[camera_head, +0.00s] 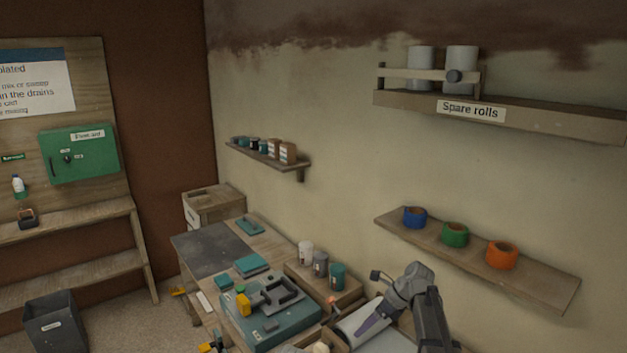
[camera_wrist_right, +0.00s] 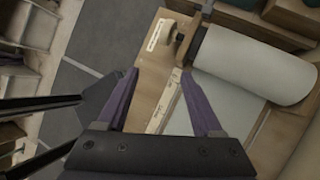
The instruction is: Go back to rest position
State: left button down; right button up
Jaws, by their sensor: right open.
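My right gripper (camera_head: 368,324) hangs at the lower middle of the head view, beside a white roll (camera_head: 352,318) on the workbench. In the right wrist view, its two purple fingers (camera_wrist_right: 158,74) stand apart with nothing between them. The same white roll (camera_wrist_right: 255,65) lies beyond the right fingertip, with a pale sheet (camera_wrist_right: 225,105) below it. The fingers look apart from the roll, though the exact gap is hard to tell. My left gripper does not show.
The bench holds a teal case (camera_head: 268,322) with a dark-handled tool on it, and several pots (camera_head: 321,263) on a wooden block. A wall shelf (camera_head: 545,277) with blue, green and orange tape rolls juts out right of my arm. A grey bin (camera_head: 55,325) stands at left.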

jog(key=s+a+f+n+h+b, duration=0.1)
jog(key=s+a+f+n+h, duration=0.1)
jog(key=s+n, duration=0.7)
jog(key=s+a+f+n+h+b, duration=0.2)
jog(key=s+a+f+n+h, duration=0.1)
jog(key=s+n, duration=0.6)
jog(key=s+a+f+n+g+h+b, duration=0.1)
jog(key=s+a+f+n+h, duration=0.1)
jog(key=s+n, duration=0.8)
jog(key=shift+a+f+n+h, duration=0.4)
jog(key=shift+a+n+h, duration=0.1)
jog(key=shift+a, duration=0.4)
